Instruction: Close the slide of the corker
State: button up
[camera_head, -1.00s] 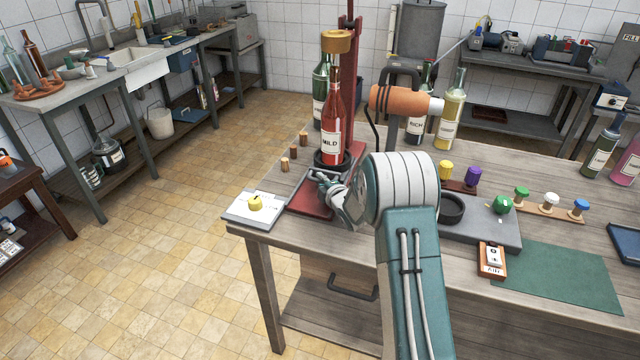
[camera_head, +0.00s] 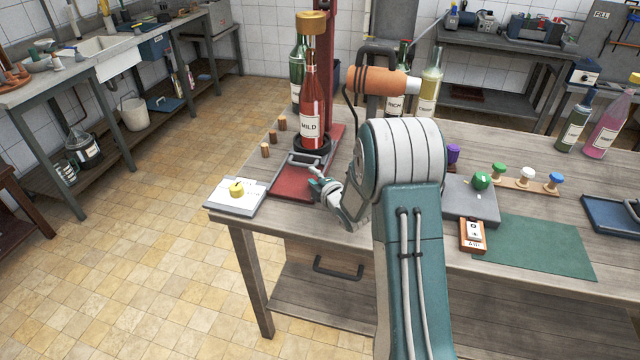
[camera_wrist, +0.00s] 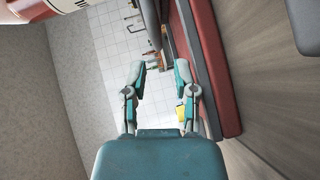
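The corker has a red upright (camera_head: 324,60), a red base (camera_head: 290,187) and a brass-coloured head (camera_head: 312,22). A red bottle labelled MILD (camera_head: 311,115) stands upright under the head in a black seat. A grey bar handle (camera_head: 306,161) sits at the front of the seat, above the base. My gripper (camera_head: 316,183) is just in front of and right of this handle, over the base, and looks apart from it. In the wrist view my gripper (camera_wrist: 160,72) is open, with nothing between its fingers. The red base (camera_wrist: 208,70) runs along its right side there.
A grey pad with a yellow knob (camera_head: 236,189) lies left of the base, at the table's corner. Several corks (camera_head: 274,137) stand left of the corker. An orange-handled lever (camera_head: 378,80) hangs above my arm. A green mat (camera_head: 535,247) lies right.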

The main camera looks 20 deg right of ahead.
jog(key=v, duration=0.4)
jog(key=shift+s, duration=0.25)
jog(key=shift+r, duration=0.1)
jog(key=s+a+r+m+g+h, duration=0.35)
jog(key=s+r+m, duration=0.6)
jog(key=r, duration=0.35)
jog(key=s+a+r+m+g, duration=0.1)
jog(key=s+a+m+g, duration=0.1)
jog(key=s, duration=0.6)
jog(key=s+a+r+m+g, duration=0.1)
jog(key=s+a+m+g, duration=0.1)
jog(key=s, duration=0.7)
jog(key=s+a+r+m+g, duration=0.1)
jog(key=s+a+m+g, duration=0.1)
jog(key=s, duration=0.7)
jog(key=m+g, duration=0.1)
jog(key=m, duration=0.1)
jog(key=shift+r+m+y, duration=0.25)
jog(key=shift+m+y, duration=0.1)
